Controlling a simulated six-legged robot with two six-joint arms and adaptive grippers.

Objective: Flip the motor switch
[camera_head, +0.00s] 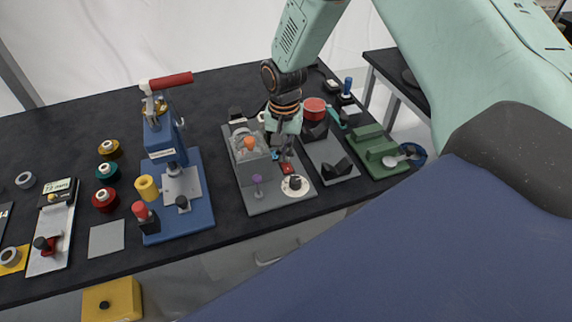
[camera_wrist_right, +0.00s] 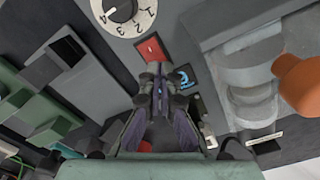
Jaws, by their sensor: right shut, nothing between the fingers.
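The motor switch appears to be the small red rocker (camera_head: 288,169) on the grey machine (camera_head: 266,204). In the right wrist view the red switch (camera_wrist_right: 153,51) sits in a dark panel, just below a white numbered dial (camera_wrist_right: 122,12). My right gripper (camera_head: 281,156) is above the machine, pointing down beside the switch. In the wrist view its fingers (camera_wrist_right: 158,72) are closed together and empty, with the tips close to the lower edge of the switch. I cannot tell whether they touch it. My left gripper is not in view.
A grey block fixture (camera_head: 335,170) and a green fixture (camera_head: 375,148) are to the right. A blue press (camera_head: 168,150) stands left. The dark table (camera_head: 80,120) is clear at the back left.

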